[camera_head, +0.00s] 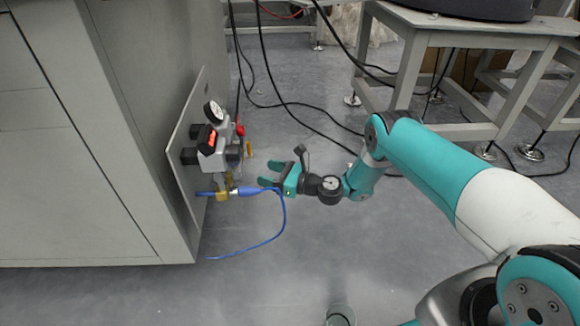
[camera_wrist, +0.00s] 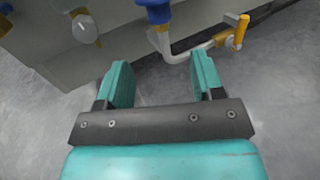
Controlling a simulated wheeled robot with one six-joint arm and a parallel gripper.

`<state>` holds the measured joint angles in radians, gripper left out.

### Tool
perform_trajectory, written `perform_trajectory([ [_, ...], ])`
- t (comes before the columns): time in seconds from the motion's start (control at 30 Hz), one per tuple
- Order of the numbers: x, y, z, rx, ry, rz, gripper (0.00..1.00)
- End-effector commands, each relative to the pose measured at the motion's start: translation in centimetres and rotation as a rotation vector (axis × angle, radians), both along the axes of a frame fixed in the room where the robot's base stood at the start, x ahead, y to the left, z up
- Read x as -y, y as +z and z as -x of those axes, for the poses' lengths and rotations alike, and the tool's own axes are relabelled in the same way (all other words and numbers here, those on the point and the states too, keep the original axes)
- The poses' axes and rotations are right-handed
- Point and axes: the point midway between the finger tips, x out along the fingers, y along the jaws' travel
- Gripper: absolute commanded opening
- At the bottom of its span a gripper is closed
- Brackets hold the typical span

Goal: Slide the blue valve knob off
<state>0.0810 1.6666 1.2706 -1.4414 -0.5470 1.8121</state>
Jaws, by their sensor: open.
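A blue part (camera_wrist: 153,13), cut off by the top edge of the wrist view, sits at the end of a white pipe (camera_wrist: 175,52). It is beyond the fingers and apart from them. In the head view, a blue cylindrical piece (camera_head: 254,190) with a blue hose projects from the panel's lower fittings. I cannot tell which blue piece is the valve knob. My gripper (camera_head: 266,174) is open and empty, close to the panel's fittings.
A yellow-handled valve (camera_wrist: 241,33) is at the right of the pipe. Black cables (camera_head: 300,110) lie on the floor. A work table (camera_head: 470,35) stands behind my arm.

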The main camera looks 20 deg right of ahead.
Motion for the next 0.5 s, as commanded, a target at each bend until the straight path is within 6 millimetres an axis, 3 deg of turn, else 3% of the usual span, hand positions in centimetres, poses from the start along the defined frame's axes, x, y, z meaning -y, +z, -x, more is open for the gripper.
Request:
perform_trajectory([
  [0.03,0.6,0.9,0.4,-0.002,-0.003,-0.002,0.61],
  [0.5,2.9,0.7,2.3,-0.001,-0.002,0.000,0.61],
])
